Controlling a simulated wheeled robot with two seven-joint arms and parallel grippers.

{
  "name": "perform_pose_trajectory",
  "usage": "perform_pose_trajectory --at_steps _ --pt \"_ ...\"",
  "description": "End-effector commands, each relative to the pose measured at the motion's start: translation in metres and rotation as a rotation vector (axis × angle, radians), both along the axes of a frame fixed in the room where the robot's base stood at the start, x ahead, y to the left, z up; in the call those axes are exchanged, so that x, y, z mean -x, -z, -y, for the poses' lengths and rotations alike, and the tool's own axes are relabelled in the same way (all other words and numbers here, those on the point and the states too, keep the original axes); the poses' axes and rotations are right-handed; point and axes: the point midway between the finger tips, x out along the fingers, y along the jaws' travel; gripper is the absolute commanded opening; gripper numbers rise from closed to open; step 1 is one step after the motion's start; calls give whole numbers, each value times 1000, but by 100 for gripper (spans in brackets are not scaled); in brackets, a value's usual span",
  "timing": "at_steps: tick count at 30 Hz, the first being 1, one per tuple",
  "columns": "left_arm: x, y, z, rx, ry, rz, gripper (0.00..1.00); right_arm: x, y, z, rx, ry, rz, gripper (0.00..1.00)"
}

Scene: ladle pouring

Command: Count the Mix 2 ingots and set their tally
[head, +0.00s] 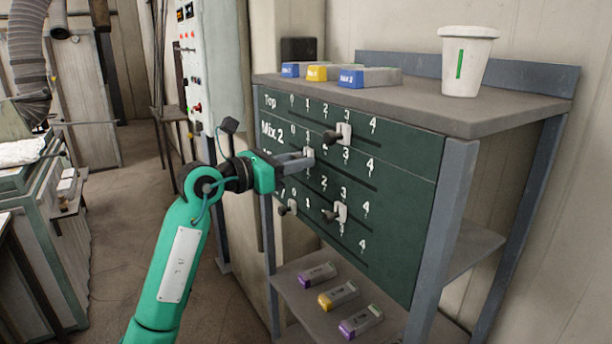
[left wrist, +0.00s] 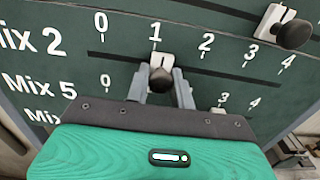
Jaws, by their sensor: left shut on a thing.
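The dark green tally board (head: 395,235) has rows of numbers 0 to 4 with slots and sliding knobs. My left gripper (head: 308,160) is shut on the Mix 2 knob (left wrist: 160,78). In the left wrist view this knob sits under the 1, between the two fingers (left wrist: 165,92). On the top shelf lie a blue ingot (head: 290,70), a yellow ingot (head: 318,73) and another blue ingot (head: 370,78). The nearer blue one appears labelled Mix 2; the other labels are too small to read. My right gripper is not in view.
The Top row knob (head: 343,133) sits to the right. Two lower knobs (head: 340,211) (head: 291,207) show below my gripper. A white cup (head: 467,60) with a green stripe stands on the top shelf (head: 420,105). Two purple ingots and one yellow ingot (head: 338,295) lie on the lower shelf.

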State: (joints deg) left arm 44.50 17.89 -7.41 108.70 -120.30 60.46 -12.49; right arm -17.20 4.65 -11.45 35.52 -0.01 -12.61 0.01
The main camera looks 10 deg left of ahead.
Motion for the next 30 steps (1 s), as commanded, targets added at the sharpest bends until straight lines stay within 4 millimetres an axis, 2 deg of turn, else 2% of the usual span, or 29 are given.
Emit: perform_pose_trajectory --at_steps 4,13,14,16,25,30 --pt "-9 0 -9 1 -1 2 0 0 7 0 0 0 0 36" --pt "-9 -1 -10 2 0 1 0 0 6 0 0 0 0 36" --pt "-9 -1 -10 2 0 1 29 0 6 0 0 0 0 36" --pt "-9 -1 -10 2 0 1 42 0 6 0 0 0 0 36" --pt "-8 0 -10 1 0 0 42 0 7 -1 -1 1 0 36" --pt "2 3 -22 0 -2 1 42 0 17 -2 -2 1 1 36"
